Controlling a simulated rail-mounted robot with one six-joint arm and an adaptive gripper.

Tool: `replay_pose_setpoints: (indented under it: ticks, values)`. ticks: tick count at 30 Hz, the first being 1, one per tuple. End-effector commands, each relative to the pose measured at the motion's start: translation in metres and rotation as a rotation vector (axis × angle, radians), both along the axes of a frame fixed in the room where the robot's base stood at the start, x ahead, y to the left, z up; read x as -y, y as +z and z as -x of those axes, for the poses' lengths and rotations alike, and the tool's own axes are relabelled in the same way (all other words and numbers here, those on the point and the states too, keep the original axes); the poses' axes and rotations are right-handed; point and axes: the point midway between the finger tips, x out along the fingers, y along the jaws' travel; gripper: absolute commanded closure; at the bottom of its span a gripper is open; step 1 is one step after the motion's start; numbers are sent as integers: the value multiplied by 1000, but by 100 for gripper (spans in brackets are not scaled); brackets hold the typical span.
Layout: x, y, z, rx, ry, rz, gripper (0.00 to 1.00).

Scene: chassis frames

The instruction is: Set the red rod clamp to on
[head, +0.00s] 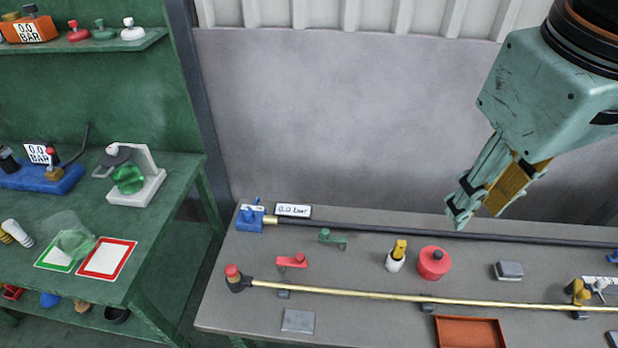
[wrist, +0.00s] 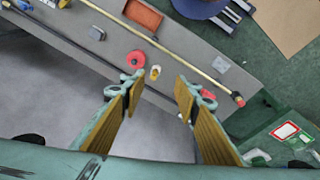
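A small red clamp (head: 292,260) with a knob at one end sits at the left of the grey bench in the head view, between the dark rod and the brass rod. I cannot tell its setting from its handle. In the wrist view only a bit of red shows beside the right finger, and I cannot tell if it is the clamp. My gripper (head: 474,207) hangs above the back of the bench, to the right of the red clamp and well apart from it. In the wrist view my gripper (wrist: 159,82) is open, with nothing between its fingers.
A similar green clamp (head: 333,238) sits just behind the red one. The brass rod (head: 380,294) has a red-capped end fitting (head: 234,277). A yellow-topped white bottle (head: 396,257) and a round red object (head: 434,263) stand right of the clamps. A blue valve block (head: 250,218) is at the back left.

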Motion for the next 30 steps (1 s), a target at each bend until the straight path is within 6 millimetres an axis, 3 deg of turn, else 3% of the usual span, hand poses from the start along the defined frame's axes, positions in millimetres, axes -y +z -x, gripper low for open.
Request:
replay_pose_setpoints:
  ticks: [30]
  values:
    - [-39, -61, -94, -228, 580, 170, 71]
